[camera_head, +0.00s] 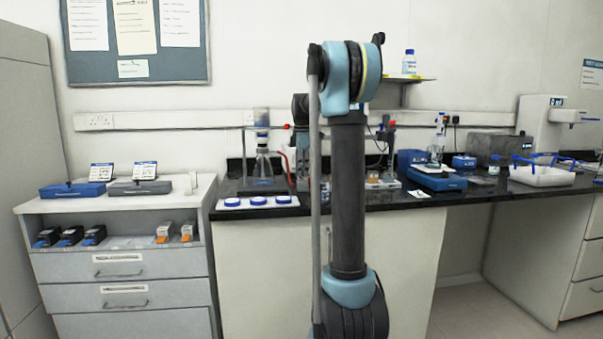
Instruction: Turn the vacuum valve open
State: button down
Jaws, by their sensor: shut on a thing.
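No part can be made out clearly as the vacuum valve. A glass filter flask (263,167) with a funnel (261,119) on top stands on the dark bench, left of my arm. A small red part (287,126) sits beside the funnel, and a red hose (283,162) runs down to the right of the flask. My arm stands in front and covers much of this area. A dark jointed part, probably my wrist, shows just left of my upper arm. My gripper's fingers are hidden or too small to make out, as is anything between them.
Blue-lidded dishes (257,200) lie at the bench's front edge. A blue device (436,178) and a white tray (542,176) stand right of my arm. A low drawer cabinet (122,270) stands left. A wall shelf (400,79) holds a bottle (409,62).

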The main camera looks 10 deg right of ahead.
jog(key=shift+w+d, duration=0.1)
jog(key=shift+w, duration=0.05)
jog(key=c, duration=1.7)
grip_release()
notch_tip(320, 180, up, 12)
jog(key=shift+f, duration=0.1)
